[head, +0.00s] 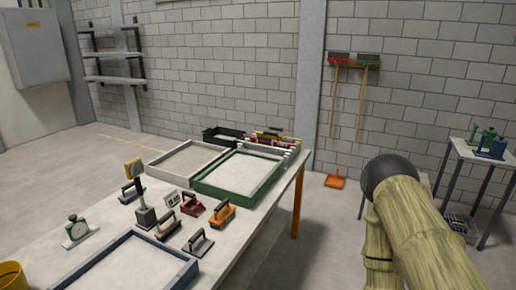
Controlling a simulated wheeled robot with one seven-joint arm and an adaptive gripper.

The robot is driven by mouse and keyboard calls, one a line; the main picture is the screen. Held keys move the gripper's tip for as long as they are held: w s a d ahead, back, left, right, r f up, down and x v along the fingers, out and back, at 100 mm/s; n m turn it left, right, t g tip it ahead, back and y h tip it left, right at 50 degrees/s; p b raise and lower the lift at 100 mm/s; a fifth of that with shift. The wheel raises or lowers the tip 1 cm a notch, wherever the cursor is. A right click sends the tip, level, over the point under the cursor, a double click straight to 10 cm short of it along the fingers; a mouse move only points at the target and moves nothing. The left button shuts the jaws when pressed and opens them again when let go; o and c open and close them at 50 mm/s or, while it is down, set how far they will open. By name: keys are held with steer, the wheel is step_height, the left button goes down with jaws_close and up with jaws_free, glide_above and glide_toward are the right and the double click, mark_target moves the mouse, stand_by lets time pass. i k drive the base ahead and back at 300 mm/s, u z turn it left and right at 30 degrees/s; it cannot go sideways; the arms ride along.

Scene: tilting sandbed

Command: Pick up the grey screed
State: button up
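Several handled hand tools lie on the long pale table (105,228). A grey tool (197,246) with a dark handle lies near the table's right edge, just behind the blue-grey frame; it looks like a grey screed. A second grey-blue handled tool (131,193) lies further left and back. I cannot tell for certain which of the two is the grey screed. My gripper is not in view. Part of what looks like my arm, in yellowish ribbed covering with a dark rounded end, shows at the lower right, away from the tools.
A red tool (191,206), an orange one (222,216) and a tan-handled one (167,229) lie close by. Green (211,187), pale (157,171) and blue-grey (185,271) framed trays take up much of the table.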

mark_target(254, 147)
steer(key=i, duration=1.6)
